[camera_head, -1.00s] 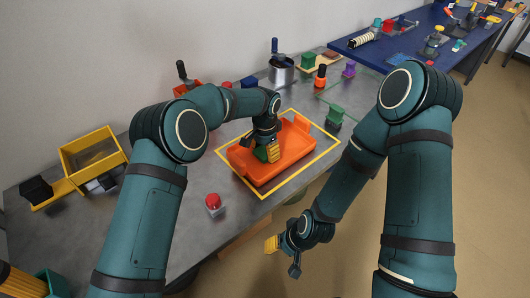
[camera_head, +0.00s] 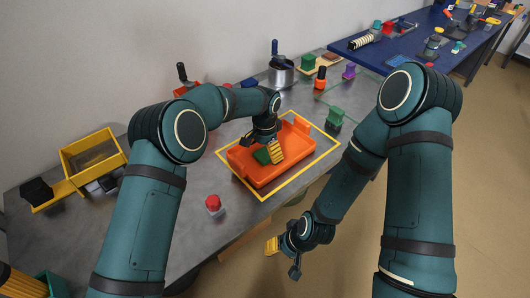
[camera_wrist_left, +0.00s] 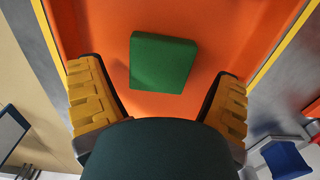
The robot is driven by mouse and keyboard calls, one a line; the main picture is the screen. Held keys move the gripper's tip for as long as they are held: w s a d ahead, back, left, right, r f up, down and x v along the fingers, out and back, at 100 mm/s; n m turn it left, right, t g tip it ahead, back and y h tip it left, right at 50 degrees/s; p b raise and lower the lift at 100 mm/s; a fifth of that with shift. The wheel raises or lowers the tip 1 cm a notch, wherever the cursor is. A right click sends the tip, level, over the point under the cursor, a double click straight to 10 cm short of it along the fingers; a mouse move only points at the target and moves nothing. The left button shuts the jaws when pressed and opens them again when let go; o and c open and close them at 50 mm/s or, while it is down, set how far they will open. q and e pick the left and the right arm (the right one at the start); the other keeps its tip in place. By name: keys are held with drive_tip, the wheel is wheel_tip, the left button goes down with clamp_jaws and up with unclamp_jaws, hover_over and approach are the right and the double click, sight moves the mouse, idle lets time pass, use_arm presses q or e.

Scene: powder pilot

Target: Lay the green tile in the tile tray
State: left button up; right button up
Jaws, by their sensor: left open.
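The green tile (camera_wrist_left: 162,62) lies flat on the orange floor of the tile tray (camera_wrist_left: 225,30) in the left wrist view, touching neither finger. In the head view the green tile (camera_head: 262,156) shows partly beside my left gripper (camera_head: 270,150), inside the orange tray (camera_head: 290,171). My left gripper is open over the tray, and in the left wrist view its yellow-padded fingers (camera_wrist_left: 160,110) stand apart on either side below the tile. My right gripper (camera_head: 283,256) hangs in front of the bench, away from the tray; its opening is too small to tell.
A yellow outline (camera_head: 330,151) surrounds the tray. A red button (camera_head: 213,203) stands in front of it, and a green block (camera_head: 335,117) at its right. A yellow bin (camera_head: 92,155) is at the left and a metal pot (camera_head: 281,74) behind. Bench space left of the tray is clear.

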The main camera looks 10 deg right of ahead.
sight(265, 154)
use_arm(q)
wheel_tip(265, 154, up, 11)
drive_tip(key=p, duration=0.1)
drive_tip(key=shift+p, duration=0.4)
drive_tip(key=shift+f, duration=0.1)
